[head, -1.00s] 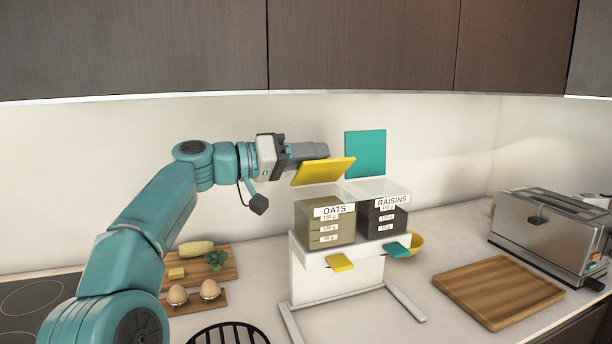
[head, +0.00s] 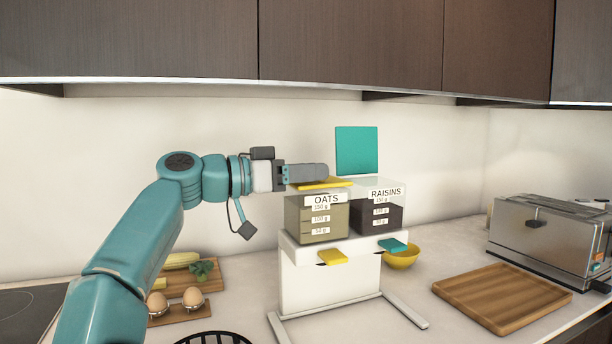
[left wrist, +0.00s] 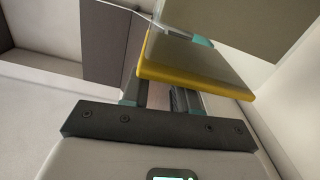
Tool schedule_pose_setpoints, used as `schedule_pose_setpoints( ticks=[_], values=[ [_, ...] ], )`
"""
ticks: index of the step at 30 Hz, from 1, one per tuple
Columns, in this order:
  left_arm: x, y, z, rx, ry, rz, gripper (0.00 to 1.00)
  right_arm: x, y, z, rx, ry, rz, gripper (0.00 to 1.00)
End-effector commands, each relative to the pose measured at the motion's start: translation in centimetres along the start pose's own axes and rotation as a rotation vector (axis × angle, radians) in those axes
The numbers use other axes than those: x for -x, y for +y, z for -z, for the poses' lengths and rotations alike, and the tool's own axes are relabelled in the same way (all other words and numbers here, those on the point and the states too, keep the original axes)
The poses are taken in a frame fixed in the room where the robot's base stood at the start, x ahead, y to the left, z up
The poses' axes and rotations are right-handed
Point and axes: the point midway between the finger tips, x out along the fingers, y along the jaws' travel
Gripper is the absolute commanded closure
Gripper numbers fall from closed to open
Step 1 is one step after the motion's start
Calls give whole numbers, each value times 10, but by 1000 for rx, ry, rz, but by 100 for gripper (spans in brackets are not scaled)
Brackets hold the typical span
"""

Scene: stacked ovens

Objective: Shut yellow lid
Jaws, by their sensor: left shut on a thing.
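The yellow lid (head: 322,184) lies nearly level just over the top of the oats box (head: 317,219) in the head view, with its back part hidden by my gripper. In the left wrist view the yellow lid (left wrist: 192,70) crosses right in front of the fingers. My left gripper (head: 322,171) reaches in from the left at the lid and is shut on it; the exact contact is hard to see. Whether the lid touches the box rim all round cannot be told. My right gripper is not in view.
The raisins box (head: 376,214) stands beside the oats box, its teal lid (head: 357,150) upright. A yellow tab (head: 332,257) and a teal tab (head: 393,245) jut from the white stand (head: 330,282). A yellow bowl (head: 402,257), cutting board (head: 500,293) and toaster (head: 548,240) are to the right.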

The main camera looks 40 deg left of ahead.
Motion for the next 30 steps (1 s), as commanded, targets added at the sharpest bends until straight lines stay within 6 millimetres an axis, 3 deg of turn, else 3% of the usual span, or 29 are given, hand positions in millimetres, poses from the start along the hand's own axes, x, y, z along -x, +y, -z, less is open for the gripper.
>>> schedule_pose_setpoints(
  ticks=[16,17,18,19,30],
  values=[
    [-2,2,-4,7,-5,-9,100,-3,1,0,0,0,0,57],
    [-2,2,-4,7,-5,-9,65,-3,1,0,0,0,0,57],
    [-2,2,-4,7,-5,-9,52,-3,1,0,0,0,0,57],
    [-2,2,-4,6,-5,-8,47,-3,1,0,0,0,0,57],
    [1,0,-3,5,-3,-3,47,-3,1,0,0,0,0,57]
  ],
)
